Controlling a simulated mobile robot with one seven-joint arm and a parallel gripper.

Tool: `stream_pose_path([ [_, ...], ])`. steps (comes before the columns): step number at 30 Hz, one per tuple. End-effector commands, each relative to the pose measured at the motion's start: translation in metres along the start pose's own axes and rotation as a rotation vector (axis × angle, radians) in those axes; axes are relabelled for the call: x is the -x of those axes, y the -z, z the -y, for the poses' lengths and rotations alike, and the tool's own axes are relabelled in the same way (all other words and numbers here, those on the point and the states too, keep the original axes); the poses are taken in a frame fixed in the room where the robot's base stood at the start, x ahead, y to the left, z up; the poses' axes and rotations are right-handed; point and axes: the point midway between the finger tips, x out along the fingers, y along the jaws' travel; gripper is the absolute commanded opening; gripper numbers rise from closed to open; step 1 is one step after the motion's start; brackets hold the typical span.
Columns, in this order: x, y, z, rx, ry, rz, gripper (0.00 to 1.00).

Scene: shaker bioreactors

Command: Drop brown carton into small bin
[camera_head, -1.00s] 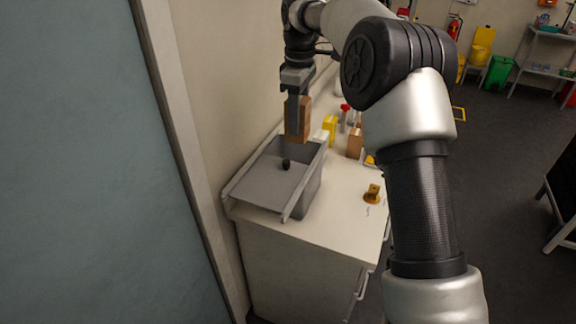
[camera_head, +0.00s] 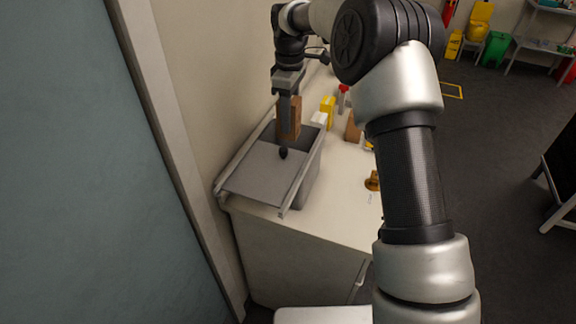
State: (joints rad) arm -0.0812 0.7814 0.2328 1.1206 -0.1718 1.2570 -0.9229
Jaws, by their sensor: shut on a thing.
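The brown carton (camera_head: 295,119) is upright in my gripper (camera_head: 285,98), whose jaws are shut on it. The gripper points down, and the carton appears over the far part of the small grey bin (camera_head: 301,184). I cannot tell whether the carton's lower end is above or below the bin's rim. A small dark round thing (camera_head: 283,154) shows within the bin's outline, just below the carton in the picture. The bin stands on the white counter against the wall.
Behind and right of the bin on the white counter (camera_head: 335,200) are a yellow box (camera_head: 327,106), a white box (camera_head: 319,119), a red-capped bottle (camera_head: 344,96) and another brown box (camera_head: 353,129). My arm partly covers a yellow-brown item (camera_head: 372,181). Open floor lies right.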

Motion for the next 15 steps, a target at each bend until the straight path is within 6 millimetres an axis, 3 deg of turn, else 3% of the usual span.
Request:
stream_pose_path([
  [1, -0.011, 0.000, 0.000, 0.000, 0.000, 0.000, 0.15],
  [7, -0.035, 0.000, 0.000, 0.000, 0.000, 0.000, 0.15],
  [15, -0.045, 0.000, 0.000, 0.000, 0.000, 0.000, 0.15],
])
